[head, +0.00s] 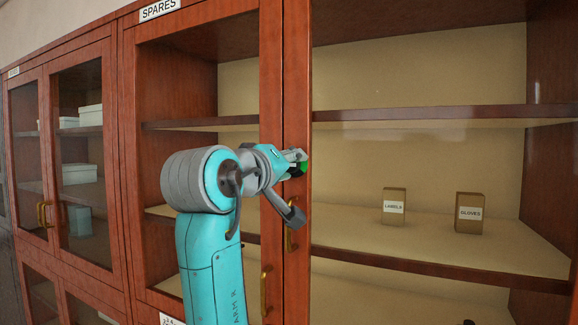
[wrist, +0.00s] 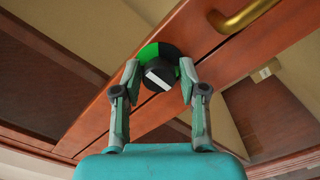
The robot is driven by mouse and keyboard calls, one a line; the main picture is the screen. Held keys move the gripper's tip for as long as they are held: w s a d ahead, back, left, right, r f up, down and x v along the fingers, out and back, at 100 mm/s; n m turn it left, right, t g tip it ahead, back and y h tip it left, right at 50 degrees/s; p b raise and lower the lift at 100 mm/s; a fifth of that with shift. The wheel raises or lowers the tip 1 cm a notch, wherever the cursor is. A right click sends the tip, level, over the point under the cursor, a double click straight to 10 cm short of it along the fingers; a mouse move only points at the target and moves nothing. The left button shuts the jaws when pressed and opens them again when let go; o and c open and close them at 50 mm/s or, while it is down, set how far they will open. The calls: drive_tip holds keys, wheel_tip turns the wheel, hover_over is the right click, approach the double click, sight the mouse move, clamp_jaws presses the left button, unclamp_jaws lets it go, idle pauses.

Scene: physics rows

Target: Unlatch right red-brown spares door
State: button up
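The right red-brown spares door (head: 297,60) is glazed and looks closed beside the left door (head: 270,60). On its left stile is a round latch (wrist: 160,68) with a green disc and a black knob bearing a white bar. In the head view only a green bit of the latch (head: 303,166) shows past my gripper (head: 298,163). In the wrist view my gripper (wrist: 160,72) has one finger on each side of the knob, fingertips very near its edges. I cannot tell whether they press on it.
A brass handle (head: 289,238) is on the right door below the latch; the left door has another (head: 264,291). Behind the glass stand a labels box (head: 394,207) and a gloves box (head: 469,213) on a shelf. Another cabinet (head: 60,150) adjoins at left.

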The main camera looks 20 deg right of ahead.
drive_tip(key=shift+o, duration=0.5)
drive_tip(key=v, duration=1.2)
